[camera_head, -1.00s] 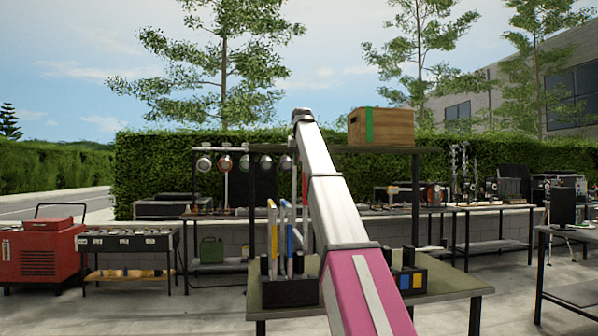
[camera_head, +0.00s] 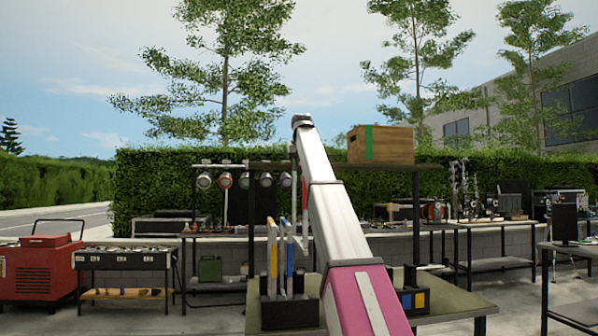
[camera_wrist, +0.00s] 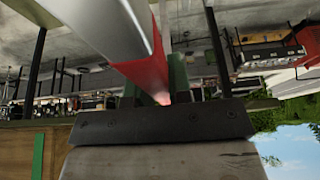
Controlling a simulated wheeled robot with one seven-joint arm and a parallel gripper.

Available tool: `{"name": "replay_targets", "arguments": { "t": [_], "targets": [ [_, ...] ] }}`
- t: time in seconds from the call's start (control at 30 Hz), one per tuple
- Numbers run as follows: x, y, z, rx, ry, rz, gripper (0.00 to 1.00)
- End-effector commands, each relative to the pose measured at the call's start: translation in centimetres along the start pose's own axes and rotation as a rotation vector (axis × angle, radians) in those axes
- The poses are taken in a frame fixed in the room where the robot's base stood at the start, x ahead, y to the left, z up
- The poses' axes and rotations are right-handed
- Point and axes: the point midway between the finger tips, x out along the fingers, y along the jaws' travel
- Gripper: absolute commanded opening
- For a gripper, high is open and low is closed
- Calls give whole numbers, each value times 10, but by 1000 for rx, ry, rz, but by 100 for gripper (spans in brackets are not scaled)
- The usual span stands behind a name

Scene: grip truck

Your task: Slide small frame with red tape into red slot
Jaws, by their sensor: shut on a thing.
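In the wrist view my gripper (camera_wrist: 155,85) is shut on the small frame, a pale bar with red tape (camera_wrist: 153,65) close to the fingers. The bar runs away from the gripper toward the upper left. In the head view the gripper is hidden behind my arm. A thin pale part of the frame (camera_head: 295,158) and a bit of red show at the arm's left edge, above the table. A black slotted rack (camera_head: 290,316) stands on the table (camera_head: 450,304) and holds upright frames with yellow (camera_head: 272,248) and blue (camera_head: 289,246) tape. I cannot make out a red slot.
A second black holder (camera_head: 412,300) with blue and yellow marks sits right of my arm. A wooden crate (camera_head: 388,145) with a green stripe rests on the high shelf behind. Lamps (camera_head: 225,180) hang at the left. A red cart (camera_head: 38,270) stands far left.

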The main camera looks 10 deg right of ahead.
Motion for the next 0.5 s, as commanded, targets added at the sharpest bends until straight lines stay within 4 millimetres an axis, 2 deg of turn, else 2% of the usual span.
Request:
{"name": "replay_targets", "arguments": {
  "t": [0.5],
  "targets": [
    [-25,0,-11,0,0,0,0]
  ]
}}
